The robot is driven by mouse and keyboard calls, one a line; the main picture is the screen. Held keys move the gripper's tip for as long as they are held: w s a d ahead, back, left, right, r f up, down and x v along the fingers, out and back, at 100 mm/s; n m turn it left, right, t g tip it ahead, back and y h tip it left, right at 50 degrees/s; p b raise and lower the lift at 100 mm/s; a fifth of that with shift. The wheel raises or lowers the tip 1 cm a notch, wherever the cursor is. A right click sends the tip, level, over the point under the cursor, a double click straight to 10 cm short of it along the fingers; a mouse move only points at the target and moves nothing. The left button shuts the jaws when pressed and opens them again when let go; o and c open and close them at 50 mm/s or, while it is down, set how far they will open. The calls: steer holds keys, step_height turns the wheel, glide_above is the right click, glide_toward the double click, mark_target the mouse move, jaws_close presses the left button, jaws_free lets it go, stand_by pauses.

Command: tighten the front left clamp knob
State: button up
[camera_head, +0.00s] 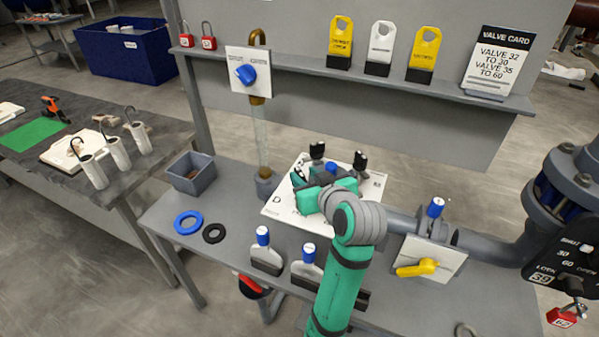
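A white square plate (281,206) marked with letters lies on the grey bench. Two black clamp knobs stand upright at its back, one at back left (317,150) and one at back right (360,161). A small blue part (331,168) shows between them. My gripper (298,178), on the green arm, is over the left front part of the plate, its dark fingers pointing left. My gripper and wrist cover the plate's front middle. The front left clamp knob cannot be made out; it may be behind my gripper. Whether the fingers are open or shut on something is not clear.
A glass tube (261,140) rises behind the plate's left side. A grey bin (192,174), a blue ring (188,222) and a black ring (214,233) lie left. A yellow-handled valve (417,268) is right.

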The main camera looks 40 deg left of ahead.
mark_target(300, 173)
steer(key=shift+x, duration=2)
steer(key=shift+s+a, duration=0.1)
steer(key=shift+s, duration=0.05)
steer(key=shift+c, duration=0.6)
jaws_close()
